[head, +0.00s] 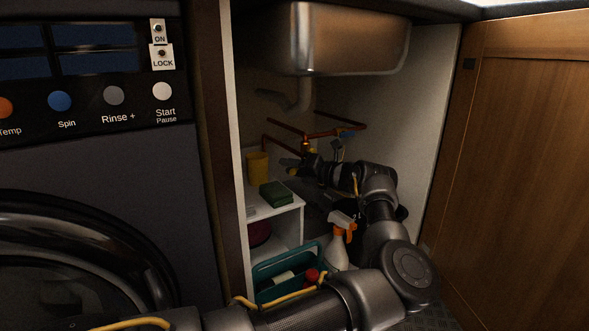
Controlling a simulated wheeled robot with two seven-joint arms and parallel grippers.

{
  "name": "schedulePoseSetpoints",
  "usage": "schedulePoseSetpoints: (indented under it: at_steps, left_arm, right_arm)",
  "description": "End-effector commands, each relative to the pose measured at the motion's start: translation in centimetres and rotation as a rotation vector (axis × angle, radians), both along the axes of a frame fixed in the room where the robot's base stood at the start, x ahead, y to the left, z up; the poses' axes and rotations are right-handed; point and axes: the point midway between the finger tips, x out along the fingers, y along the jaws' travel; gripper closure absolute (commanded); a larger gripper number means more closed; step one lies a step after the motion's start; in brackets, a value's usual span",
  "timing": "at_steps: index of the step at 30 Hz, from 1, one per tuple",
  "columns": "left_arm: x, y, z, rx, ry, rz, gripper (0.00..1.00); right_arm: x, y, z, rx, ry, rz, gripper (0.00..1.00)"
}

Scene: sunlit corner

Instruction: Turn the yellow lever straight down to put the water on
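Copper pipes (322,133) run along the back of the open cupboard under the sink. A small yellow part (313,150), which looks like the lever, shows at the pipe just above my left gripper. Its exact angle is too small and dark to tell. My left gripper (289,168) points left inside the cupboard, just below the pipes and close to the yellow part. I cannot tell whether it touches the lever or how far its fingers are apart. My wrist and forearm hide part of the back wall. My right gripper is not in view.
The steel sink (345,40) hangs above with its drain pipe (303,95). A white shelf (285,212) bears a yellow cup (257,166) and a green sponge (275,194). Below are a spray bottle (338,250) and a teal caddy (268,272). The wooden door (520,150) stands open right.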

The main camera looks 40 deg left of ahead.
Motion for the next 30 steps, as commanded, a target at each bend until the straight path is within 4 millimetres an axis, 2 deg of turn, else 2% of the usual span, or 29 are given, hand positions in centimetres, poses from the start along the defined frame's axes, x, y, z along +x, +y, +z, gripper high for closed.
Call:
schedulePoseSetpoints:
  at_steps: [5, 8, 15, 21, 30]
  left_arm:
    - [0.3, -0.8, 0.3, 0.0, 0.001, -0.004, 0.68]
    - [0.4, -2.0, 0.5, 0.002, 0.004, -0.005, 0.68]
    - [1.1, -6.6, 1.0, 0.0, 0.004, -0.006, 0.68]
    - [1.4, -9.4, 0.9, -0.002, 0.003, -0.004, 0.68]
    - [1.5, -10.7, 0.8, 0.0, 0.001, 0.0, 0.68]
  right_arm:
    - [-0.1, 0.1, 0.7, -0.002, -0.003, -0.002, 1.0]
    - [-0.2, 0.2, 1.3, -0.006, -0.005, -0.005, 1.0]
    - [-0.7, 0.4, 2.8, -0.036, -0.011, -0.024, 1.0]
    - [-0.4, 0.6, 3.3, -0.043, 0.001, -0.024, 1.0]
    - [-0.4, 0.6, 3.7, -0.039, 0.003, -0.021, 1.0]
